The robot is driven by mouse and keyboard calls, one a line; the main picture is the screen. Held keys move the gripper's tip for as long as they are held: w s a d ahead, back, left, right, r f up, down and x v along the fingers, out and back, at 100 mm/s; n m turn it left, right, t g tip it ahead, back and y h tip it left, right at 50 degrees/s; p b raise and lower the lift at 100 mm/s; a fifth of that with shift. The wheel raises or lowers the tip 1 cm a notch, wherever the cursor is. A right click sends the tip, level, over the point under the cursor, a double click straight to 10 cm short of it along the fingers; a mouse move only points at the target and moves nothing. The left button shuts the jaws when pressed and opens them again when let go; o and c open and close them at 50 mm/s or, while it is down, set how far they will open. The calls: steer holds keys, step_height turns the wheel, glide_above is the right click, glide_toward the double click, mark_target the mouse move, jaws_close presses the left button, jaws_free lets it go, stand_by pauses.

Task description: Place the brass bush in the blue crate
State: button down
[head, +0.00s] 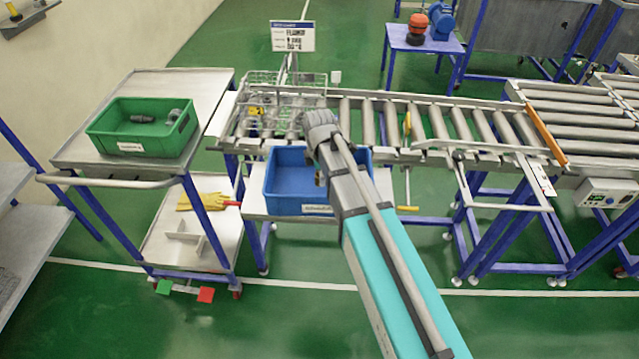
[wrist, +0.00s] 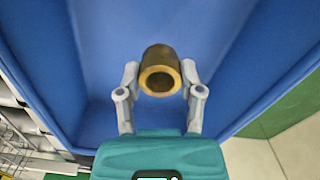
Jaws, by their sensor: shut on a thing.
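The brass bush (wrist: 160,72) is a short hollow cylinder with a bright rim, held between the two fingers of my gripper (wrist: 160,82) in the wrist view. Behind it in that view are the floor and walls of the blue crate (wrist: 215,40). I cannot tell exactly how high the bush is above the crate floor. In the head view the blue crate (head: 290,181) sits on a low shelf in front of the roller conveyor, and my arm reaches over its right part. The arm mostly hides the fingers and bush there.
A green crate (head: 118,140) with several grey parts stands on the trolley at the left. A wire basket (head: 285,90) stands on the roller conveyor (head: 375,125) behind the blue crate. Yellow gloves (head: 205,201) lie on the trolley's lower shelf.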

mark_target(319, 190)
steer(key=shift+w+a+f+b, duration=0.2)
steer(key=shift+w+f+b, duration=0.25)
steer(key=shift+f+b, duration=0.25)
steer(key=shift+s+f+b, duration=0.1)
steer(key=shift+f+b, duration=1.25)
steer(key=shift+f, duration=0.15)
steer(key=shift+c, duration=1.2)
jaws_free()
step_height(319, 190, up, 12)
steer(key=p, duration=1.2)
steer(key=shift+a+r, duration=0.1)
steer(key=shift+r, duration=0.1)
